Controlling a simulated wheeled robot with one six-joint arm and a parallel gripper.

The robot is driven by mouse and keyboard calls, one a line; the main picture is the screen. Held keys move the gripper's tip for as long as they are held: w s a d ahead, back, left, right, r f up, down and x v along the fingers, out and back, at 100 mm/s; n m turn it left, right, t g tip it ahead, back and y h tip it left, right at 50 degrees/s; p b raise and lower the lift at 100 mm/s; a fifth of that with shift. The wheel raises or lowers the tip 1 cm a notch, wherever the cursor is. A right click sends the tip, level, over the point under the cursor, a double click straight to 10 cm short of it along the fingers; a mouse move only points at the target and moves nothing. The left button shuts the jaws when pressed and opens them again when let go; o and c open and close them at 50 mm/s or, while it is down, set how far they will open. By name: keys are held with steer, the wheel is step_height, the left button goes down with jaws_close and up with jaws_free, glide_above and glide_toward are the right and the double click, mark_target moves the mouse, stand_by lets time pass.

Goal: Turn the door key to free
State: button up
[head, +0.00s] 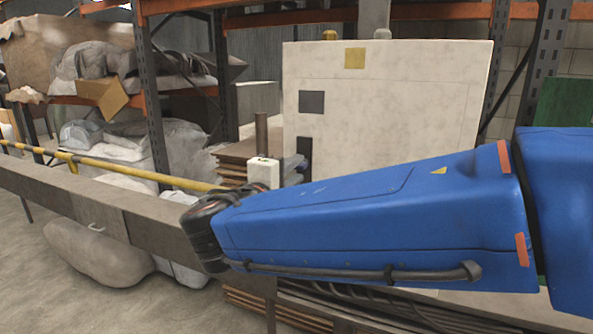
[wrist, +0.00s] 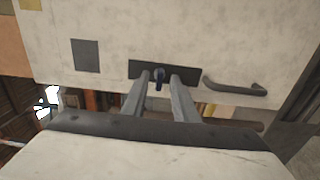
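A dark key (wrist: 159,79) sits in a dark lock plate (wrist: 192,76) on a pale, worn cabinet door (wrist: 190,30) in the wrist view. Its grip appears to point straight down. My gripper (wrist: 161,79) is open, with one finger on each side of the key. Gaps show between the key and both fingers; I cannot tell how deep the fingers reach. In the head view the pale cabinet (head: 400,90) stands behind my blue arm, and part of the dark plate (head: 304,148) shows. The key and fingertips cannot be made out there.
A dark bar handle (wrist: 235,88) sticks out from the door to the right of the key. A grey square (wrist: 86,55) marks the door at left. A yellow-black rail (head: 120,170) and racks with wrapped sacks (head: 95,62) stand left of the cabinet.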

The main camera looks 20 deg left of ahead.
steer(key=s+a, duration=0.1)
steer(key=s, duration=1.5)
steer(key=shift+a, duration=0.15)
steer(key=w+d+f+m+g+h, duration=0.1)
steer(key=w+d+f+m+g, duration=0.2)
steer(key=d, duration=0.7)
steer(key=w+d+f+m+g+h, duration=0.1)
steer(key=w+d+f+g+h, duration=0.25)
steer(key=d, duration=0.65)
steer(key=w+d+f+m+g, duration=0.15)
steer(key=w+d+f, duration=0.35)
steer(key=d, duration=0.5)
steer(key=s+d+f+m+g+y, duration=0.2)
steer(key=s+d+f+m, duration=0.3)
steer(key=d, duration=0.5)
steer(key=s+d+f+m+g+y, duration=0.3)
steer(key=s+d+f+m, duration=0.3)
steer(key=s+d+f, duration=0.3)
steer(key=shift+s+d+y, duration=0.35)
steer(key=shift+d+y, duration=0.2)
steer(key=shift+d, duration=0.55)
steer(key=shift+o, duration=0.2)
steer(key=shift+m, duration=0.25)
